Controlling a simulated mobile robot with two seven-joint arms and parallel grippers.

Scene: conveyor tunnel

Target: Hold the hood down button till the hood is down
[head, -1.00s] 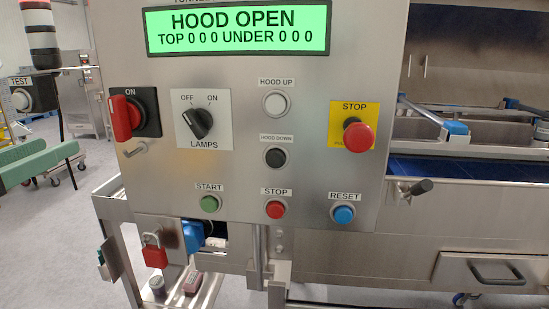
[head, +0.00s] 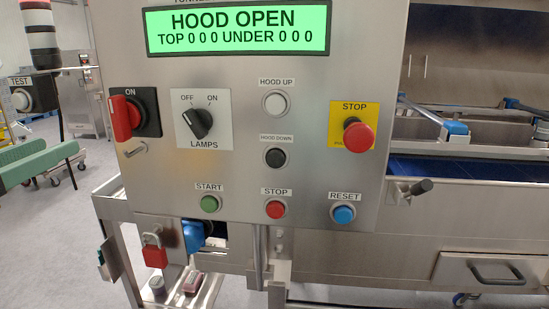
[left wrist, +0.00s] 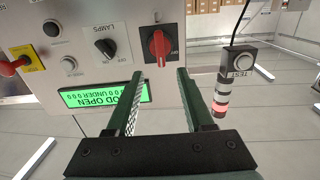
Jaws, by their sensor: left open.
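The black HOOD DOWN button (head: 275,157) sits on the steel control panel (head: 240,165), below the white HOOD UP button (head: 275,103). The green display (head: 237,28) reads HOOD OPEN. My left gripper (head: 62,146) is at the left edge of the head view, left of the panel and apart from the button. In the left wrist view its two green fingers (left wrist: 160,88) are spread with nothing between them. That view shows the panel upside down, with the HOOD DOWN button (left wrist: 52,28) at upper left. My right gripper is not in view.
The red ON switch (head: 122,118), LAMPS knob (head: 202,123) and red STOP mushroom button (head: 358,136) stick out from the panel. START (head: 209,204), STOP (head: 275,209) and RESET (head: 343,214) buttons line its lower part. A stack light (head: 40,35) and TEST box (head: 35,95) stand left.

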